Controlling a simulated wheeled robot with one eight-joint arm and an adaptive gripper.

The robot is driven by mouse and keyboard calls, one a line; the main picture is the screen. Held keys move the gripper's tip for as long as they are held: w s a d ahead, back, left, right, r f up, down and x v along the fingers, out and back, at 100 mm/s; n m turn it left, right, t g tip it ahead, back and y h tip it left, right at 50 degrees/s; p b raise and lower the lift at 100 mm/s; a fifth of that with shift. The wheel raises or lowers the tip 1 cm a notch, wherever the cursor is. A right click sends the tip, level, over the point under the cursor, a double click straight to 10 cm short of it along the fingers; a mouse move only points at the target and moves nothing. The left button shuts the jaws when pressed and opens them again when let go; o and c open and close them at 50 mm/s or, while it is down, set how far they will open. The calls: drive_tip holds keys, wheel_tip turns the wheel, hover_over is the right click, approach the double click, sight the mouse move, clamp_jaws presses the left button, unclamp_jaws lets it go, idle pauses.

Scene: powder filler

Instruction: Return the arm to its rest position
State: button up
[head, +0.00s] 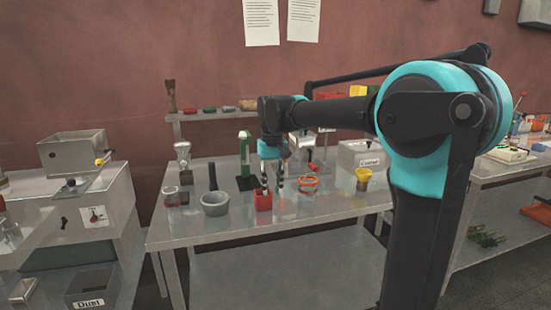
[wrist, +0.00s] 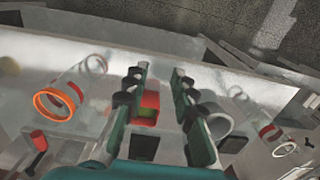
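My arm (head: 425,150) reaches left from its turquoise joint, out over the metal table (head: 330,206). My gripper (head: 272,184) hangs fingers down over the table, close to a small red open box (head: 263,201). In the wrist view my gripper (wrist: 160,72) has its two fingers well apart. The red box (wrist: 150,99) shows in the gap between them, below the fingers. Nothing is seen held. I cannot tell the exact height of the fingertips above the box.
A grey mortar (head: 215,205) stands left of the red box, and an orange-rimmed glass (head: 308,184) right. A green stand (head: 245,160) and a shelf (head: 215,115) are behind. A yellow-topped cup (head: 363,176) is further right. A metal machine (head: 90,200) stands left.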

drive_tip(key=s+d+f+m+t, duration=0.1)
drive_tip(key=s+d+f+t, duration=0.1)
drive_tip(key=s+d+f, duration=0.7)
drive_tip(key=s+d+f+m+t, duration=0.1)
drive_tip(key=s+d+f+m, duration=0.1)
drive_tip(key=s+d+f, duration=0.7)
wheel_tip(320, 180, down, 5)
drive_tip(key=shift+s+d+f+t, duration=0.1)
drive_tip(key=shift+s+d+t, duration=0.3)
drive_tip(key=shift+d, duration=0.45)
